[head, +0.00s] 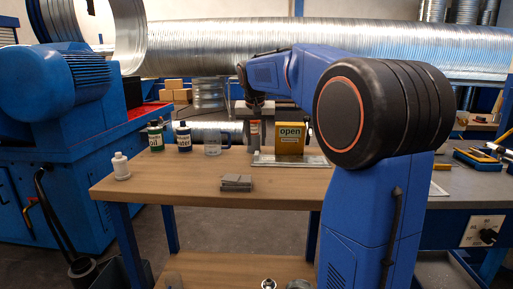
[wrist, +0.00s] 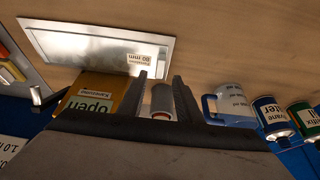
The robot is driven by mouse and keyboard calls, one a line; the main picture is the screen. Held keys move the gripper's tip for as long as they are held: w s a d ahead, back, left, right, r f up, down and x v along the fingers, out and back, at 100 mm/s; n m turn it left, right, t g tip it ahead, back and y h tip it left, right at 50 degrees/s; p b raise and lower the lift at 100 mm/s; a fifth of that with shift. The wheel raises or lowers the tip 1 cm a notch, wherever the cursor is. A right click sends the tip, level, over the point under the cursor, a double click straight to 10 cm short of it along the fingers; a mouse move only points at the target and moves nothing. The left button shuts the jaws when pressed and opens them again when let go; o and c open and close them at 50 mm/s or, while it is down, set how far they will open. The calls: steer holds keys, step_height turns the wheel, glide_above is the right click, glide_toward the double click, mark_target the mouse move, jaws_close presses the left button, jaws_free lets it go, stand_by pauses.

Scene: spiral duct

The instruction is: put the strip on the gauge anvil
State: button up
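Several flat grey pieces (head: 237,182) lie stacked near the front of the wooden bench; I cannot tell whether the strip is one of them. I cannot clearly pick out a gauge anvil. My gripper (head: 255,108) hangs over the back of the bench, above a grey cylinder with an orange band (head: 254,135). In the wrist view, my gripper (wrist: 160,78) has its two dark fingers apart. The grey cylinder (wrist: 162,98) shows between them, with a gap on each side, so nothing looks held. My arm hides part of the bench's right side.
A yellow "open" box (head: 290,138) stands right of the cylinder by a flat metal plate (wrist: 95,45) with a label. A glass mug (head: 212,148), two cans (head: 184,138) and a white bottle (head: 121,167) stand left. The bench's front middle is mostly clear.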

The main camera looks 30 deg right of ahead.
steer(key=v, duration=0.6)
steer(key=s+a+f+n, duration=0.1)
steer(key=s+a+f, duration=0.1)
steer(key=s, duration=0.4)
steer(key=s+a+f+n, duration=0.1)
steer(key=s+a+f, duration=0.2)
steer(key=s+a, duration=0.1)
steer(key=s+a+f+n+y, duration=0.1)
steer(key=s+a+f, duration=0.2)
steer(key=s, duration=0.4)
steer(key=shift+s+a+f+t, duration=0.15)
steer(key=shift+s+a+t, duration=0.15)
steer(key=shift+s+a, duration=0.15)
steer(key=s+a+f+n, duration=0.2)
steer(key=s+a+f, duration=0.1)
steer(key=s+f, duration=0.5)
steer(key=s+a+f+n+y, duration=0.1)
steer(key=s+a+f, duration=0.2)
steer(key=s+f, duration=0.6)
steer(key=shift+s+f+n+y, duration=0.3)
steer(key=shift+s+n, duration=0.1)
steer(key=shift+s, duration=0.25)
steer(key=shift+a+r, duration=0.1)
